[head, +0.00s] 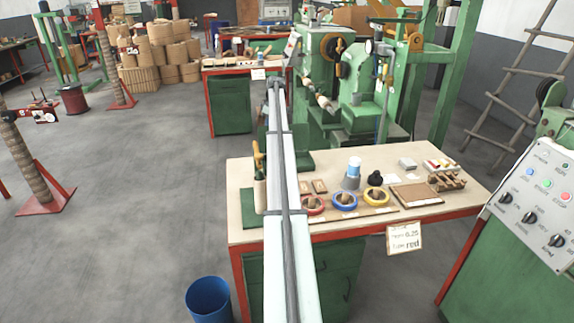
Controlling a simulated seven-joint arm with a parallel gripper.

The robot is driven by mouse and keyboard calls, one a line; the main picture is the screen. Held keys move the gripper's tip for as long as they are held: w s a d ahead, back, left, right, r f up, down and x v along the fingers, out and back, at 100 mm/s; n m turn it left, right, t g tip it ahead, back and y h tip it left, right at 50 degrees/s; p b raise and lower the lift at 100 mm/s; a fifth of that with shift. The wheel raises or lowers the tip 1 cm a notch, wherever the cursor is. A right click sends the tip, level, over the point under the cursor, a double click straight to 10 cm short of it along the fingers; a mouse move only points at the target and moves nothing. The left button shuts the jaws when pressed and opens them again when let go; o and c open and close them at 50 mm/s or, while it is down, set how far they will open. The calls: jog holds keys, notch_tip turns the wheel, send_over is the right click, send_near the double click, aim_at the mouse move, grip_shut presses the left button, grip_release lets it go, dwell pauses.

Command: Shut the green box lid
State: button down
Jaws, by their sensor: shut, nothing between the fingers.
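A dark green block-like shape (299,162) stands at the back left of the workbench, just right of the long pale beam that crosses the picture. It may be the green box, but the beam hides part of it and I cannot tell how its lid stands. A flat dark green piece (250,221) lies on the bench's left edge, left of the beam. I cannot tell whether it belongs to a box. My gripper is not recognisable in this view.
The wooden-topped workbench (440,210) holds red, blue and yellow tape rolls (345,200), a blue-and-white cylinder (353,172) and small blocks. A blue bin (209,300) stands on the floor at front left. Green machines (370,100) rise behind; a control panel (535,205) is at right.

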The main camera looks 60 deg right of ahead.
jog(key=shift+s+a, duration=1.5)
jog(key=shift+r, duration=0.15)
dwell(0.4)
notch_tip(320, 180, up, 8)
dwell(0.7)
jog(key=shift+w+f, duration=0.1)
jog(key=shift+f, duration=0.1)
